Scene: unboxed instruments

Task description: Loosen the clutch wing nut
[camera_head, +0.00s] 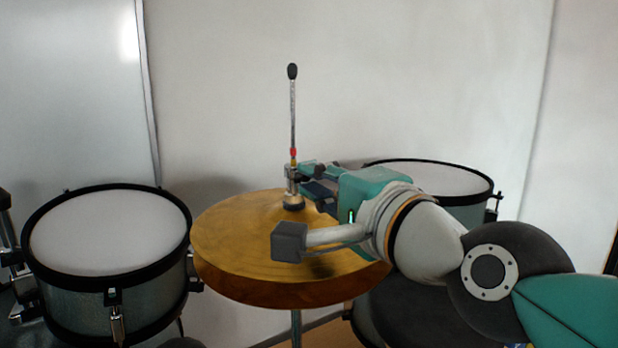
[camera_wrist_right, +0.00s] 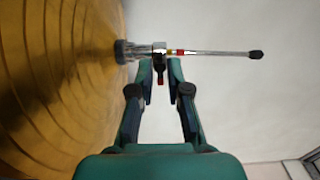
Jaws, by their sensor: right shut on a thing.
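The hi-hat clutch (camera_head: 291,172) sits on a thin upright rod (camera_head: 293,115) above the brass cymbals (camera_head: 228,235). The clutch (camera_wrist_right: 140,50) also shows in the right wrist view, where the rod runs sideways to a black tip. A small dark wing nut (camera_wrist_right: 159,68) with a red end sticks out from the clutch toward my gripper. My right gripper (camera_head: 303,180) reaches in from the right at clutch height, above the cymbals. In the wrist view its fingers (camera_wrist_right: 161,77) are on either side of the wing nut, shut on it. My left gripper is out of view.
A drum (camera_head: 105,230) stands close on the left of the cymbals. Another drum (camera_head: 430,177) stands behind my right arm, and a dark drum (camera_head: 400,315) is below it. A plain pale wall (camera_head: 400,70) is behind. The space above the left drum is clear.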

